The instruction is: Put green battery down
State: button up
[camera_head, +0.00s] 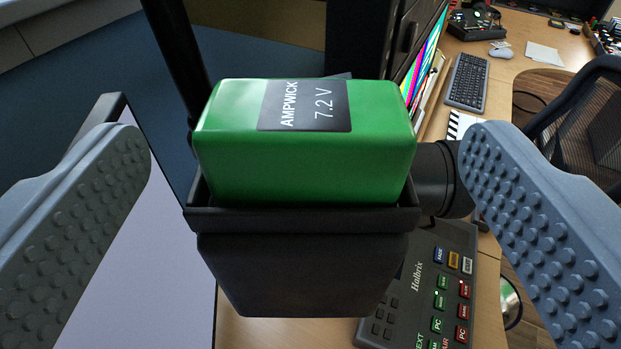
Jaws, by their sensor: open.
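The green battery (290,160) sits upright in a black holder (300,270). Its dark label reads "AMPWICK 7.2 V". Its lower part is hidden by the holder's rim. My gripper (305,165) is open, with one grey studded finger on each side of the battery. A clear gap shows between each finger and the battery, so neither finger touches it.
A black cylinder (437,178) is right of the holder. A Halbrix button panel (440,285) lies below right. A pale flat panel (150,235) stands left. A dark pole (180,55) rises behind. A desk with a keyboard (466,82) and a mesh chair (590,125) are at right.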

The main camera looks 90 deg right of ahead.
jog(key=shift+w+a+r+b, duration=0.15)
jog(key=shift+a+r, duration=0.1)
jog(key=shift+a, duration=1.1)
jog(key=shift+a+r+b, duration=0.15)
jog(key=shift+a+r, duration=0.05)
jog(key=shift+a, duration=1.15)
jog(key=w+a+r+n+t+y, duration=0.1)
jog(key=w+a+r+t+y, duration=0.1)
jog(key=w+r+t, duration=0.65)
jog(key=w+a+r+n+t+y, duration=0.1)
jog(key=w+a+r+n+t, duration=0.15)
jog(key=w+r+t, duration=0.65)
jog(key=s+a+r+n+y, duration=0.1)
jog(key=a+r+y, duration=0.15)
jog(key=r, duration=0.45)
jog(key=s+a+r+n+y, duration=0.2)
jog(key=a+r, duration=0.2)
jog(key=r, duration=0.2)
jog(key=s+a+r+n+t+y, duration=0.3)
jog(key=s+a+r+n+y, duration=0.55)
jog(key=a+r+y, duration=0.2)
jog(key=s+d+f+n+g+h, duration=0.1)
jog(key=s+g, duration=0.1)
jog(key=s, duration=0.3)
jog(key=s+d+f+n+g, duration=0.1)
jog(key=s+n+g, duration=0.1)
jog(key=s, duration=0.4)
jog(key=shift+s+f+n+h, duration=0.2)
jog(key=shift+f+n+h, duration=0.1)
jog(key=shift+h, duration=0.1)
